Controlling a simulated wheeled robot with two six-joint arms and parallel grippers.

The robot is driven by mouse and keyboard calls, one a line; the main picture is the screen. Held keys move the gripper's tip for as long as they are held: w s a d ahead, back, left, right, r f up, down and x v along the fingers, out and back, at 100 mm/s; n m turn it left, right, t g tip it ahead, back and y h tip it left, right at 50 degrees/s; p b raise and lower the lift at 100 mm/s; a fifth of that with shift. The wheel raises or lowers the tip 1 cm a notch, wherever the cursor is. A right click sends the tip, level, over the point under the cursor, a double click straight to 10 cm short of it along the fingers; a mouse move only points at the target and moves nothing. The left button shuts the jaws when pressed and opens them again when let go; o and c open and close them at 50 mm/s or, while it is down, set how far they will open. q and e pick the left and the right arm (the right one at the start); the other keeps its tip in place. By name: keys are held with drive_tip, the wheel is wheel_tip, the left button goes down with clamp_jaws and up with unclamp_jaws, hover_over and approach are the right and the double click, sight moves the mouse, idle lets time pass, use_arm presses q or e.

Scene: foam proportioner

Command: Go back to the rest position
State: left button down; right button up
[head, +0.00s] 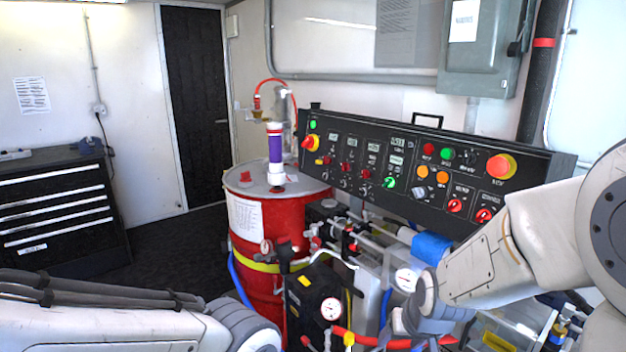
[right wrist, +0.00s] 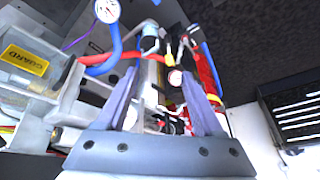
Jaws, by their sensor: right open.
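My right arm comes in from the right in the head view and bends down at the wrist, in front of the machine below the control panel (head: 430,175). In the right wrist view my right gripper (right wrist: 163,100) is open, its two grey fingers spread with nothing held between them. Hoses and fittings of the machine show behind the fingers; I cannot tell how far off they are. My left arm lies across the lower left of the head view, and its gripper is out of the picture.
A red drum (head: 262,300) with a purple and white cylinder (head: 275,150) on top stands left of the machine. Gauges (head: 331,309) and a red hose (head: 375,338) lie near my right wrist. A black tool cabinet (head: 55,205) stands at left. Dark floor between cabinet and drum is clear.

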drive_tip(key=s+d+f+g, duration=0.2)
drive_tip(key=s, duration=0.6)
drive_tip(key=s+a+r+n+g+p, duration=0.1)
drive_tip(key=s+a+r+n, duration=0.3)
drive_tip(key=s+a, duration=0.3)
drive_tip(key=s+a+r+n+g+p, duration=0.1)
drive_tip(key=s+a+r+n+g, duration=0.1)
drive_tip(key=s+a, duration=0.4)
drive_tip(key=shift+s+a+r+n+y, duration=0.3)
drive_tip(key=shift+s+a+r+n, duration=0.15)
drive_tip(key=shift+r+n, duration=0.55)
